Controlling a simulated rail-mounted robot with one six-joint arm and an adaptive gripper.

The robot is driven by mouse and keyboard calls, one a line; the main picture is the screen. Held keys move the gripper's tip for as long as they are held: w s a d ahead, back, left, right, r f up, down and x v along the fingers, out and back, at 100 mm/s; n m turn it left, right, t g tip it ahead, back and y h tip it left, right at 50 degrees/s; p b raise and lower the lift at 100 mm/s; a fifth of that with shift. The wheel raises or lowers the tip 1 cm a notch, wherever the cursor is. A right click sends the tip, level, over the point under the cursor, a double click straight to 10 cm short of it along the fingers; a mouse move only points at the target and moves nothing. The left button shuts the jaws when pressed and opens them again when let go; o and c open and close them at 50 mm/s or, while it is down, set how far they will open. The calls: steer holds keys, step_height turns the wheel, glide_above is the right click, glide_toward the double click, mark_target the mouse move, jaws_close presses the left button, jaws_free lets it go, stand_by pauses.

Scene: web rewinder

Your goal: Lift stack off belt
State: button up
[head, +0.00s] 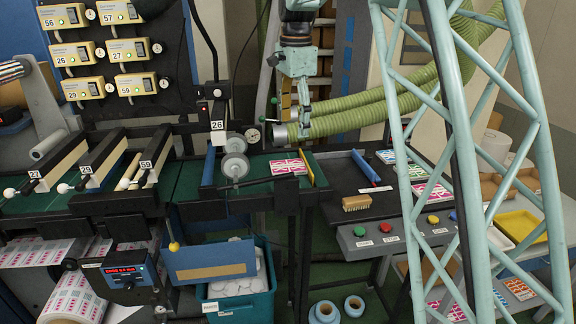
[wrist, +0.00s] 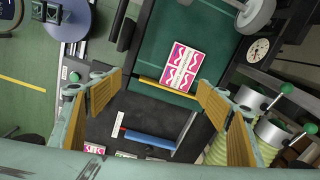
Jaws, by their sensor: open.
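The stack (head: 288,166), with a pink and white printed top, lies flat on the green belt (head: 262,160) near its right end, just before a thin yellow bar (head: 308,168). In the wrist view the stack (wrist: 182,65) lies on the green belt (wrist: 150,50) beyond the yellow bar (wrist: 165,87). My gripper (head: 304,134) hangs above and behind the belt end in the head view. In the wrist view my gripper (wrist: 160,92) is open and empty. Its ribbed tan fingers are wide apart, with the stack ahead of them and untouched.
White rollers (head: 234,157) on a black arm stand left of the stack. A dark table with a blue bar (head: 366,166) and a brush (head: 357,203) adjoins the belt's right end. Green hoses (head: 370,115) run behind. A pale lattice frame (head: 470,150) stands in the right foreground.

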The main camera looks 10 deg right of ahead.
steer(key=w+f+m+p, duration=0.2)
steer(key=w+f, duration=0.2)
steer(key=w, duration=0.3)
steer(key=shift+w+f+m+g, duration=0.25)
steer(key=shift+f+m+g, duration=0.05)
steer(key=shift+f, duration=0.15)
glide_above(288, 166)
steer(key=shift+w+d+f+p, duration=0.1)
steer(key=shift+f+p, duration=0.1)
steer(key=shift+f, duration=1.9)
steer(key=shift+d+f+p, duration=0.1)
steer(key=shift+f+p, duration=0.05)
steer(key=shift+f, duration=1.9)
steer(key=shift+a+f+p, duration=0.15)
steer(key=shift+f+p, duration=0.4)
steer(key=shift+f, duration=2.05)
steer(key=c, duration=1)
